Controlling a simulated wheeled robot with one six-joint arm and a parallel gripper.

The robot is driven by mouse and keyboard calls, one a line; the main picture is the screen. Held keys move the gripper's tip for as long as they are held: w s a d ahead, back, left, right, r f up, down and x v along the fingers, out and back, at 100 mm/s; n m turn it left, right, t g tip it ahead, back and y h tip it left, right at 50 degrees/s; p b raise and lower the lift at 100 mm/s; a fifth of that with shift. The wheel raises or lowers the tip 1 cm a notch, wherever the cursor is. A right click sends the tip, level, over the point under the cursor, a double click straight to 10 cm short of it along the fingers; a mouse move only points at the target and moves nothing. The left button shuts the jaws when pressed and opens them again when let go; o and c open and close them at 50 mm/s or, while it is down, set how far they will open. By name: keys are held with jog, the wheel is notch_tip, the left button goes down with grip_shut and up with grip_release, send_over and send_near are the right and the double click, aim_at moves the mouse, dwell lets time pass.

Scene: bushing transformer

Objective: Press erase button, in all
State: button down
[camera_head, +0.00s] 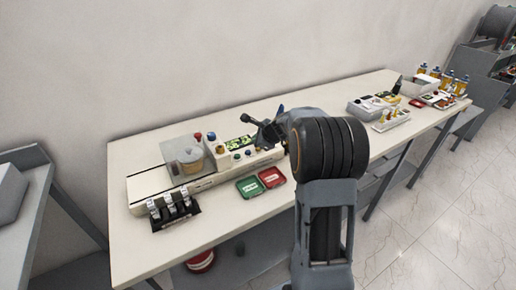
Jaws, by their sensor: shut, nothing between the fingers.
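A long cream machine (200,175) lies on the table, with a control box (232,152) at its right end. No button label is readable, so I cannot tell which one is erase. My gripper (262,131) is shut and empty at the right end of the control box, close to the display. My arm hides part of the box's right side. I cannot tell whether the fingers touch the panel.
A black rack (172,210) sits at the front left. Boxes and bottles (428,82) fill the table's far right.

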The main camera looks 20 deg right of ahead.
jog(key=shift+f, duration=0.1)
jog(key=shift+f+b, duration=0.3)
jog(key=shift+b, duration=0.1)
jog(key=shift+f+b, duration=0.45)
jog(key=shift+f, duration=0.05)
dwell(0.7)
jog(key=shift+r, duration=0.15)
jog(key=shift+r+p, duration=0.75)
jog(key=shift+p, duration=0.05)
jog(key=shift+r, duration=0.1)
notch_tip(320, 180, up, 5)
jog(key=p, duration=0.4)
dwell(0.9)
